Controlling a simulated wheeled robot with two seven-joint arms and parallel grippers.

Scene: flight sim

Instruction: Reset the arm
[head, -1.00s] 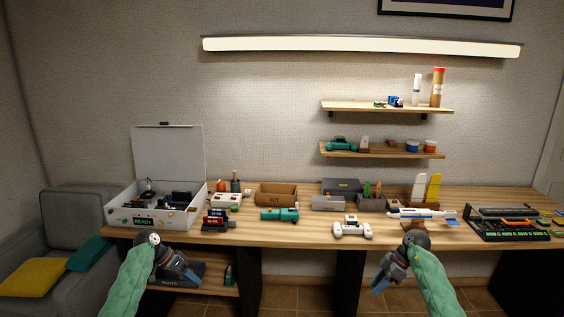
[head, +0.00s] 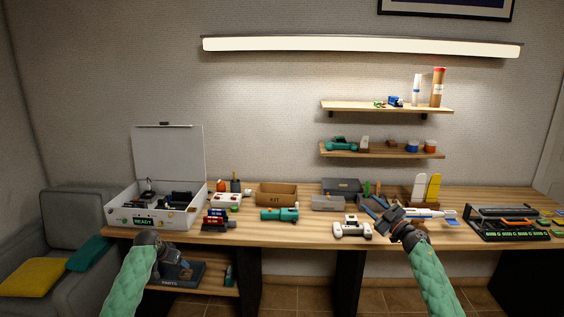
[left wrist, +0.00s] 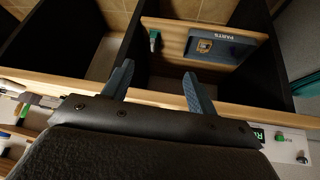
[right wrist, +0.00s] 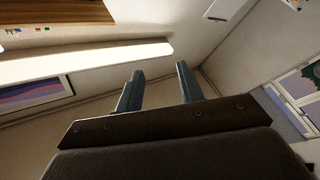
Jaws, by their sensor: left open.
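My right gripper (head: 372,207) is raised in the head view, in front of the white model plane (head: 432,212) and the pen holder, hiding part of both. In the right wrist view its two fingers (right wrist: 160,74) stand apart with nothing between them. My left gripper (head: 168,256) hangs low at the front left of the workbench (head: 320,240); its fingers are hard to make out there. In the left wrist view the left fingers (left wrist: 158,74) are spread and empty, with the grey PARTS bin (left wrist: 228,48) beyond them.
A white case (head: 175,218) with its lid up stands at the bench's left. A brown KIT box (head: 276,194), a teal tool (head: 280,214) and a white controller (head: 352,229) lie mid-bench. A black panel (head: 512,230) is at the right. Two wall shelves (head: 385,106) hang behind.

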